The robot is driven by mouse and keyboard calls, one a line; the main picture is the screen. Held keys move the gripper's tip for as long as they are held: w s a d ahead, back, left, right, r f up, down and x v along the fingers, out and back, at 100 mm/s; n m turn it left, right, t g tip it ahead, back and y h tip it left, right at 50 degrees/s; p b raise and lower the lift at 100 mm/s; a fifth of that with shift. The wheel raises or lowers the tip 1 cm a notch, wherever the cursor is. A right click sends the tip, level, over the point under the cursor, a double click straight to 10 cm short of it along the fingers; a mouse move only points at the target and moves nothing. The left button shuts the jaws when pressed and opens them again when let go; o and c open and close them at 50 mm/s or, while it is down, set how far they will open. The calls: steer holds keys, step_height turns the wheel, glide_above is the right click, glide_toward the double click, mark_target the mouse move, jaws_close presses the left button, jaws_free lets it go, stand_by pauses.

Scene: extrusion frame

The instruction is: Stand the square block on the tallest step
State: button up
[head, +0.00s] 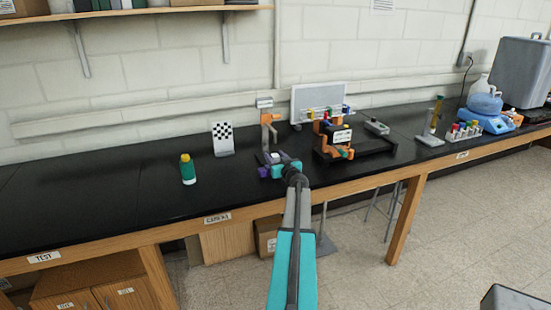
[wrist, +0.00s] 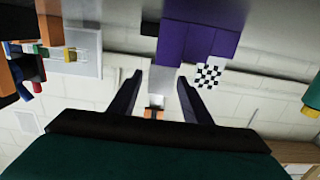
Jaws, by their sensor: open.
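Purple stepped blocks (wrist: 195,42) hang from the top middle of the upside-down wrist view, beyond my fingertips. In the head view a purple piece (head: 264,172) shows on the black bench beside my gripper (head: 280,163). In the wrist view my gripper (wrist: 158,82) is open, its two dark fingers apart. A pale grey form (wrist: 160,78) shows between the fingers, next to the purple steps. I cannot tell whether it is the square block or part of the stand behind, nor whether it touches the steps. My arm hides part of this spot in the head view.
An orange stand (head: 268,130) rises just behind my gripper. A checkered board (head: 222,138) and a green bottle (head: 187,169) stand to the left. An orange and black fixture (head: 335,140) stands close on the right. The bench's far left is clear.

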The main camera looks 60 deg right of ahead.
steer(key=shift+r, duration=0.5)
steer(key=shift+s+a, duration=0.25)
steer(key=shift+s, duration=0.05)
steer(key=b+v, duration=0.1)
steer(key=v, duration=1)
steer(key=shift+b, duration=0.35)
steer(key=shift+a, duration=0.1)
